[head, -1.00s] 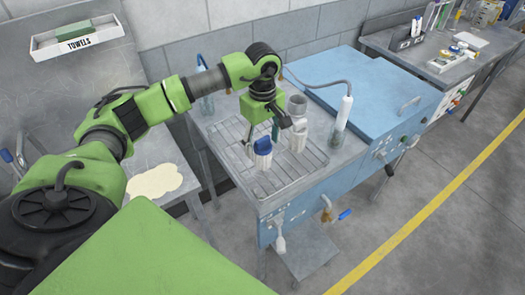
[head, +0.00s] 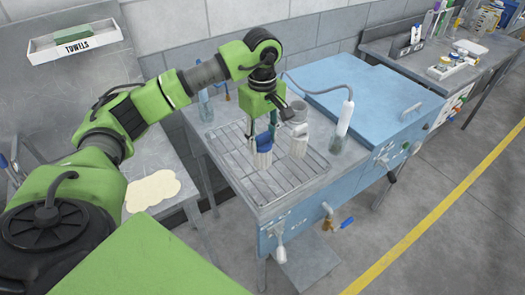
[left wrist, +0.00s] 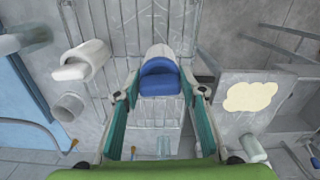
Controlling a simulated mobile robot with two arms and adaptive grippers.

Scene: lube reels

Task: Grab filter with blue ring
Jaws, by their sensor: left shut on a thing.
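The filter with the blue ring (head: 263,158) has a pale ribbed body and a blue top, and is upright over the slatted drain tray (head: 285,185). My left gripper (head: 262,135) points down from above and is shut on this filter. In the left wrist view the blue ring (left wrist: 159,82) lies between the teal fingertips of my left gripper (left wrist: 158,92). I cannot tell whether the filter's base touches the slats. My right gripper is in neither view.
A grey cup-like part (head: 297,112) is behind the pale filter. A clear tube with a hose (head: 343,120) stands to the right, beside the blue lid (head: 355,85). A tap (head: 329,212) juts from the front. The near part of the tray is clear.

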